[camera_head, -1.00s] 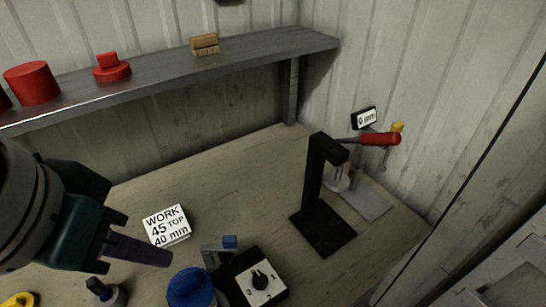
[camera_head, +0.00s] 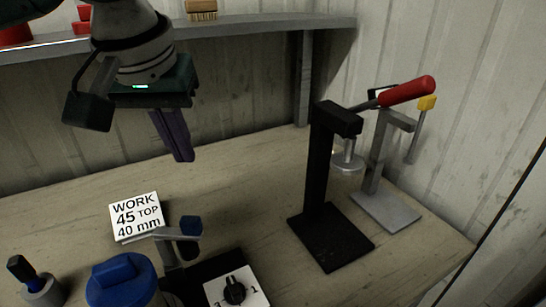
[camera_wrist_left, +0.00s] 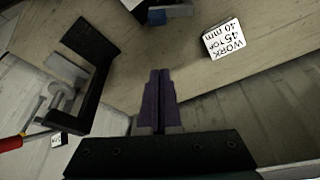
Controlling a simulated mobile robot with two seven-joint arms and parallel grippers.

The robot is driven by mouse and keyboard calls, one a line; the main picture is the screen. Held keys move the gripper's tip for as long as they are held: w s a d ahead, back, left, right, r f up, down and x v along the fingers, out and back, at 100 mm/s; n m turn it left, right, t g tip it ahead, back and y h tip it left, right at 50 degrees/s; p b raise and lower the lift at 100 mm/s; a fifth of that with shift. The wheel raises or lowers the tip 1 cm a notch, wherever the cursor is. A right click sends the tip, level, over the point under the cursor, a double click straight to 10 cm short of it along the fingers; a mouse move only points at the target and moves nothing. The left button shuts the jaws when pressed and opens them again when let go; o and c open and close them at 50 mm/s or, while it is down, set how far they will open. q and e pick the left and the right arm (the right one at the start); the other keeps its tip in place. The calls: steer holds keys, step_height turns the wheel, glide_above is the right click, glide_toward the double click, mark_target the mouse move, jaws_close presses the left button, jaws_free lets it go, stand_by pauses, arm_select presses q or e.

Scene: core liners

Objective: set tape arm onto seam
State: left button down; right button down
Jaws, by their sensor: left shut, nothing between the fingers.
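The blue block also shows at the top of the left wrist view (camera_wrist_left: 181,11). I cannot make out a seam. My left gripper (camera_head: 183,158) has purple fingers, shut together and empty, pointing down above and behind the grey arm, apart from it. The shut fingers also show in the left wrist view (camera_wrist_left: 158,75). My right gripper is not in view.
A black stand (camera_head: 322,180) and a grey clamp with a red handle (camera_head: 407,91) stand at right. A white WORK card (camera_head: 137,215), a blue-capped object (camera_head: 120,278) and a dark-handled tool (camera_head: 35,285) occupy the front left. A shelf (camera_head: 270,32) crosses the back.

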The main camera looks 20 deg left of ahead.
arm_select(q)
steer(key=p, duration=0.2)
glide_above(181, 242)
steer(key=w+d, duration=0.2)
steer(key=w, duration=0.1)
step_height(181, 242, down, 9)
steer(key=shift+s+a+f, duration=0.2)
stand_by(0.4)
steer(key=shift+s+m+p, duration=0.15)
steer(key=shift+m+p, duration=0.25)
